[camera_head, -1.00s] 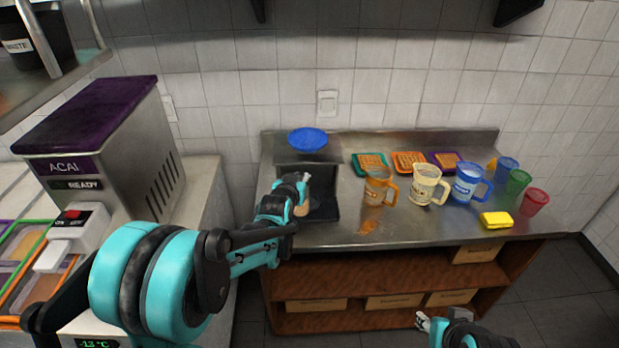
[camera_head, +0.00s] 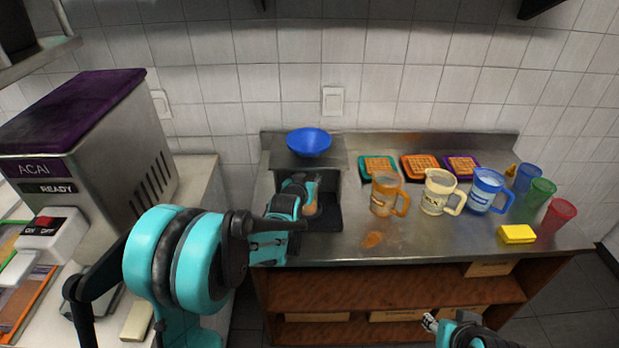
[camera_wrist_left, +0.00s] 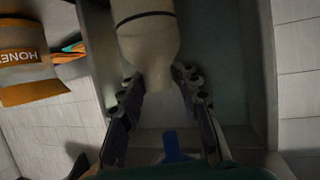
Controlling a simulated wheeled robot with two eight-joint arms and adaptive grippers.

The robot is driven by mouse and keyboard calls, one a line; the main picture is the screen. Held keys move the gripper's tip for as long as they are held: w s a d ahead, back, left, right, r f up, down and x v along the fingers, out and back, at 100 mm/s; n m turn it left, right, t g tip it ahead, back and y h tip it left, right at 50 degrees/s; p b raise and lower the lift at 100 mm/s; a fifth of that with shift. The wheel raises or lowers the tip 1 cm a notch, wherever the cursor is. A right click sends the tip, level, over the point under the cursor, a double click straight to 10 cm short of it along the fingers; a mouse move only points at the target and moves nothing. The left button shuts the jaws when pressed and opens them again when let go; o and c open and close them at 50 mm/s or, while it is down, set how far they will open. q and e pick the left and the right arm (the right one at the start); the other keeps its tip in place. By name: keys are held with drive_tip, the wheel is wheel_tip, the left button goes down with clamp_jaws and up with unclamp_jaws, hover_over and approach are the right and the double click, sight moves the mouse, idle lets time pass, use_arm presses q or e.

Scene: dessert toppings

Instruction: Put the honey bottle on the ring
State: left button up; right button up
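My left gripper (camera_head: 308,197) is inside the grey stand at the left of the counter. A pale bottle-like body (camera_wrist_left: 148,45) with a dark band is between and just beyond its spread fingers (camera_wrist_left: 158,78). I cannot tell whether the fingers press on it. A tan bit of something (camera_head: 311,209) shows beside the gripper in the head view. An orange jug (camera_head: 381,198) stands right of the stand; in the left wrist view an orange container (camera_wrist_left: 25,92) reads HONEY. I cannot make out a ring. My right gripper (camera_head: 430,322) is low in front of the counter, its fingers too small to judge.
A blue bowl (camera_head: 309,142) sits on top of the stand. A cream jug (camera_head: 437,193), a blue jug (camera_head: 484,191) and several cups stand further right. Waffle trays (camera_head: 378,167) line the back. A yellow sponge (camera_head: 517,234) lies at the right front; an orange smear is on the counter.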

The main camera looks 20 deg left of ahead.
use_arm(q)
drive_tip(key=shift+w, duration=0.2)
drive_tip(key=shift+s+r, duration=0.25)
drive_tip(key=shift+s, duration=0.25)
drive_tip(key=s+d+r+g+p, duration=0.1)
drive_tip(key=s+g, duration=0.2)
drive_tip(key=s, duration=1.5)
drive_tip(key=s+d+r+g+p, duration=0.1)
drive_tip(key=s+d+g+p, duration=0.1)
drive_tip(key=s, duration=1.6)
drive_tip(key=shift+r+g, duration=0.2)
drive_tip(key=shift+g, duration=0.6)
